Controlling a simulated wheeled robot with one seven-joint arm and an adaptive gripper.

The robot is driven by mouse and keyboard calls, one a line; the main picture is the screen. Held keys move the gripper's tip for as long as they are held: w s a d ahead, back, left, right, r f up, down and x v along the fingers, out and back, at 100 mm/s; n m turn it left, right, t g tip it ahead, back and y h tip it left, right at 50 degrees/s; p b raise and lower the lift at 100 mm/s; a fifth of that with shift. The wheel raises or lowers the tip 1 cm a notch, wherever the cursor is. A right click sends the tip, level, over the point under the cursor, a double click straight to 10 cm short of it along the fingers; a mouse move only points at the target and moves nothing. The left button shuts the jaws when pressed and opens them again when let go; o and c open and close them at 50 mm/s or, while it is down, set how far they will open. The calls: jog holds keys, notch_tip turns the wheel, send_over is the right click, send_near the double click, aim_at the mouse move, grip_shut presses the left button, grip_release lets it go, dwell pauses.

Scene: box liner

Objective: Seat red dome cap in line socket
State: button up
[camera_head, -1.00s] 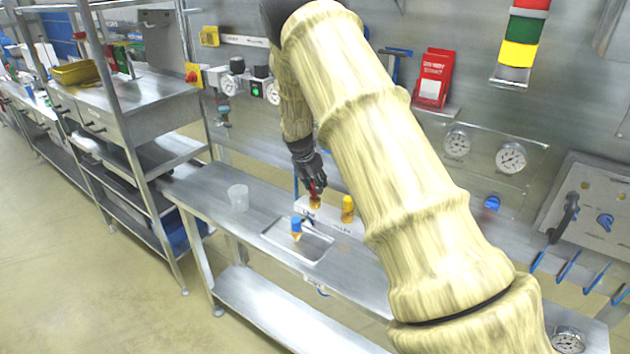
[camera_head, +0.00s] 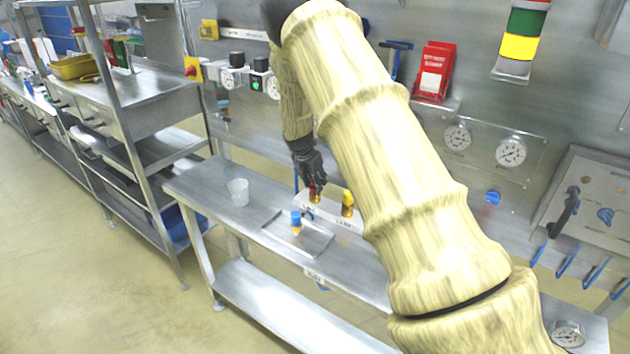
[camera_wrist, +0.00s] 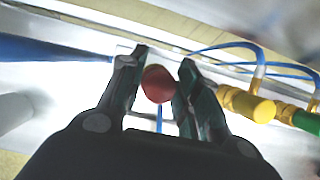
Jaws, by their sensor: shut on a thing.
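The red dome cap (camera_wrist: 158,84) sits between the two fingertips of my gripper (camera_wrist: 160,90) in the wrist view, dome towards the camera. In the head view my gripper (camera_head: 313,181) points down over a brass-coloured fitting (camera_head: 315,198) on the white block (camera_head: 322,213) at the back of the bench. The red cap shows only as a small patch there. It is right above or on the fitting; I cannot tell whether it is seated. The socket under the cap is hidden in the wrist view.
A yellow-topped fitting (camera_head: 347,202) stands close on the right; it also shows in the wrist view (camera_wrist: 250,105), with a green one (camera_wrist: 305,121) beyond. A blue-topped piece (camera_head: 296,219) stands on the shallow tray (camera_head: 310,246). A clear cup (camera_head: 238,191) stands left.

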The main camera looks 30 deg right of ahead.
jog(key=shift+f, duration=0.65)
dwell(0.5)
jog(key=o, duration=0.9)
jog(key=v, duration=1.2)
jog(key=shift+s+f, duration=0.1)
